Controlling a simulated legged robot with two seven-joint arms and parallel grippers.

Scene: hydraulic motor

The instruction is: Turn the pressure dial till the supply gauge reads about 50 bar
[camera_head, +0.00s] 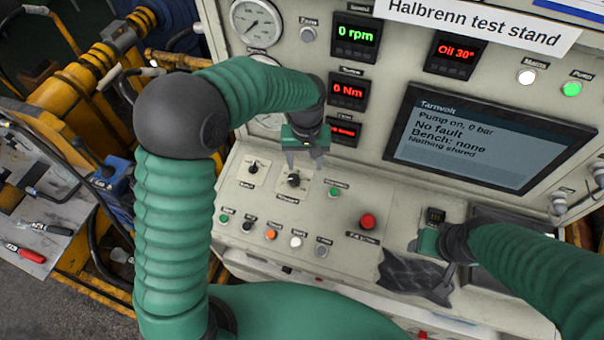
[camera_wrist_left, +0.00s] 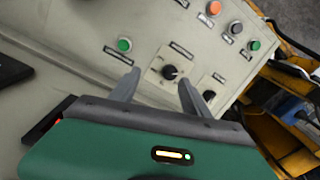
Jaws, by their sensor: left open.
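Two small black dials sit on the sloping panel. Their labels are too small to read surely, so I cannot tell by print which is the pressure dial. My left gripper (camera_head: 304,162) is open over the right-hand dial (camera_head: 293,180). In the left wrist view this dial (camera_wrist_left: 170,72) shows between and just beyond the fingertips (camera_wrist_left: 158,79); contact is not clear. The left-hand dial (camera_head: 253,168) stands free. A round white gauge (camera_head: 257,20) is at the top left; two lower gauges are partly hidden by my left arm. My right gripper (camera_head: 430,241) is low at the right, its fingers unclear.
The screen (camera_head: 485,140) reads "Pump on, 0 bar", "No fault". A red button (camera_head: 367,221), a green button (camera_head: 335,192) and a row of small buttons (camera_head: 270,234) lie near the dials. A dark cloth-like thing (camera_head: 410,272) lies by my right gripper.

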